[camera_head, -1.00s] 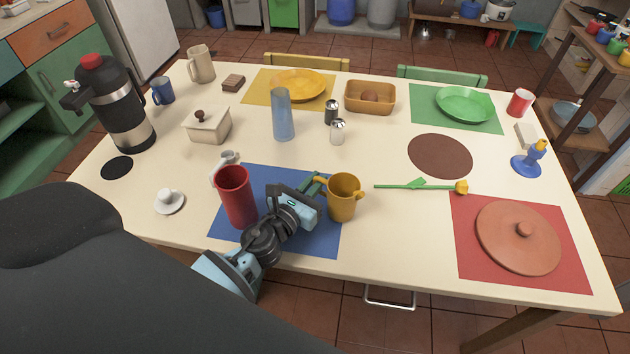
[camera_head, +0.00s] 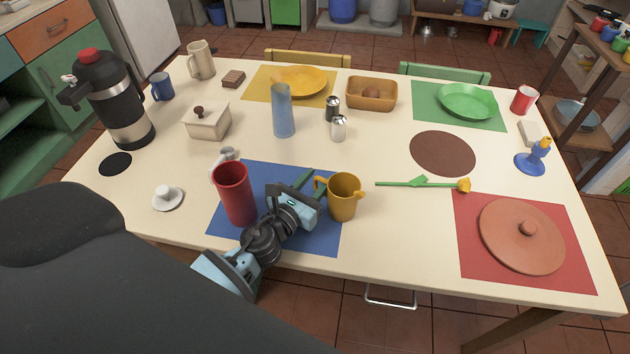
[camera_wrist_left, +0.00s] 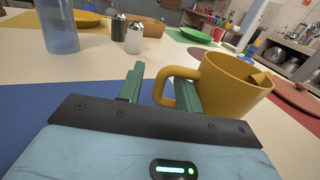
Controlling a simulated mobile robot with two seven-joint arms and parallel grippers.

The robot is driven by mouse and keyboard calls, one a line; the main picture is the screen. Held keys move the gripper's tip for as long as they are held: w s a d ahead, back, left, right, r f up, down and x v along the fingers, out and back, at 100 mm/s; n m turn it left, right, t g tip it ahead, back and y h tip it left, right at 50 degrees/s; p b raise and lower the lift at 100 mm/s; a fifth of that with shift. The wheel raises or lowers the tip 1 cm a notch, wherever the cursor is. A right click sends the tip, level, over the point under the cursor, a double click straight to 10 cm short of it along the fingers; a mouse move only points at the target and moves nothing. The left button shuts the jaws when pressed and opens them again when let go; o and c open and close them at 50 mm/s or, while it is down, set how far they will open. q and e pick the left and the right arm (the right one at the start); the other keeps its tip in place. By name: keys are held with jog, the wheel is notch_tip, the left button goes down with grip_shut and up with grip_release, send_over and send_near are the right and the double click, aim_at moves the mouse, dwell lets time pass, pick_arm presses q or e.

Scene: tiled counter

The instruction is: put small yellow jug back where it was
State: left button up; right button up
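The small yellow jug (camera_head: 344,198) stands upright at the right edge of the blue placemat (camera_head: 290,236), its handle toward the left. It also shows in the left wrist view (camera_wrist_left: 232,88). My left gripper (camera_head: 312,184) is at the handle side of the jug. Its green fingers are spread apart in the left wrist view (camera_wrist_left: 160,88). The outer bar of the handle lies between them, and the right finger shows within the handle's loop. I cannot tell whether a finger touches it. My right gripper is not in view.
A red cup (camera_head: 235,194) stands close to my left wrist on the blue placemat. A green-stemmed yellow flower (camera_head: 420,183) lies right of the jug. A blue glass (camera_head: 283,112) and two shakers (camera_head: 338,128) stand farther back. Bare table lies behind the jug.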

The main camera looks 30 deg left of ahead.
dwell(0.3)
pick_arm(q)
jog(key=s, duration=0.7)
jog(key=shift+a+f+b, duration=0.1)
jog(key=shift+a+b, duration=0.3)
jog(key=shift+s, duration=0.4)
jog(key=shift+a, duration=0.1)
